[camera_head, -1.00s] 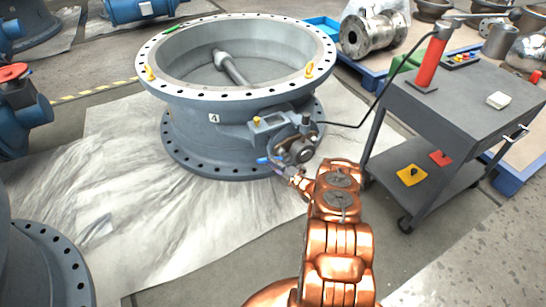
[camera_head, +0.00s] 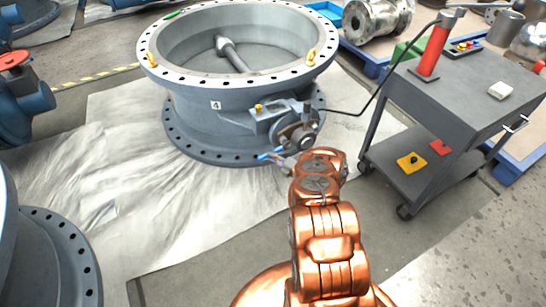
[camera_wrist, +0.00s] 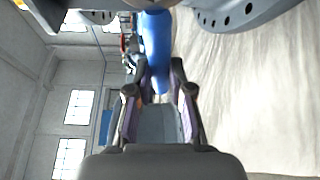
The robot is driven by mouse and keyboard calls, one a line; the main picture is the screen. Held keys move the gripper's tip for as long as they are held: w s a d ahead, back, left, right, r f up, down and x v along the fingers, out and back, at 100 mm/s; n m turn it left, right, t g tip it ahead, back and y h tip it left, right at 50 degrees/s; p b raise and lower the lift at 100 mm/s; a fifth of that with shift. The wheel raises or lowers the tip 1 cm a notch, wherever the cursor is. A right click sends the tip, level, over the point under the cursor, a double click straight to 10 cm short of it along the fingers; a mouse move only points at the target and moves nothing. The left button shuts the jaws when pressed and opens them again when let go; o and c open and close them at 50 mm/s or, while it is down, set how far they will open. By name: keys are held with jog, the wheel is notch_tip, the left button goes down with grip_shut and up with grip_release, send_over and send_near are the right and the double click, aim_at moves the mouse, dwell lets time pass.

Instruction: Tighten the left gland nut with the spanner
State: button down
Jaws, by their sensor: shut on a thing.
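The large grey butterfly valve (camera_head: 235,105), marked 4, stands on the sheet. Its shaft housing (camera_head: 300,128) juts out at the lower right, where the gland is; I cannot make out the left gland nut in either view. My gripper (camera_wrist: 160,84) is shut on the blue handle of the spanner (camera_wrist: 157,42), which runs up the wrist view toward the valve. In the head view a blue piece of the spanner (camera_head: 266,156) shows just left of the housing, close to my gripper (camera_head: 279,163). The spanner's jaw is hidden, so I cannot tell whether it touches a nut.
A grey cart (camera_head: 450,95) stands at the right with a red cylinder (camera_head: 432,52) on top, its black hose running to the valve. Another valve body (camera_head: 45,260) fills the lower left. The pale sheet (camera_head: 130,200) in front is clear.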

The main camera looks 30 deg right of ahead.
jog(key=shift+s, duration=0.1)
jog(key=shift+s+a+p, duration=0.15)
jog(key=shift+s+p, duration=0.1)
jog(key=shift+s, duration=0.95)
jog(key=shift+s+a+p, duration=0.1)
jog(key=shift+s+p, duration=0.1)
jog(key=shift+s, duration=1)
